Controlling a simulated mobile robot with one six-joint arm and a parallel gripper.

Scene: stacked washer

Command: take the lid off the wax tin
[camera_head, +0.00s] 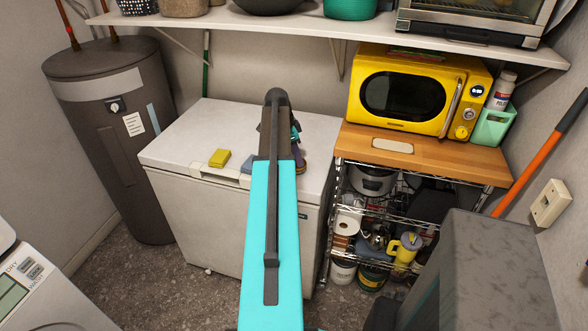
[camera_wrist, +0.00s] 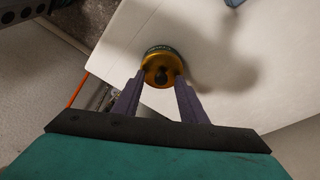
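The wax tin shows in the wrist view as a dark green round tin (camera_wrist: 158,50) on a white top. Its gold-orange lid (camera_wrist: 150,70) is on it, with a black knob (camera_wrist: 161,77) at the centre. My gripper (camera_wrist: 160,76) is open, its two purple fingers reaching to either side of the lid's near edge. I cannot tell whether the fingertips touch the lid. In the head view my gripper is over the right part of the white chest freezer (camera_head: 185,140), and my arm hides most of the tin there.
A yellow sponge-like block (camera_head: 219,158) lies on the freezer, left of my arm. To the right, a wooden-topped rack (camera_head: 440,155) holds a yellow microwave (camera_head: 405,95). A shelf (camera_head: 300,27) crosses above. A dark water heater (camera_head: 110,130) stands at left. The freezer's left part is mostly clear.

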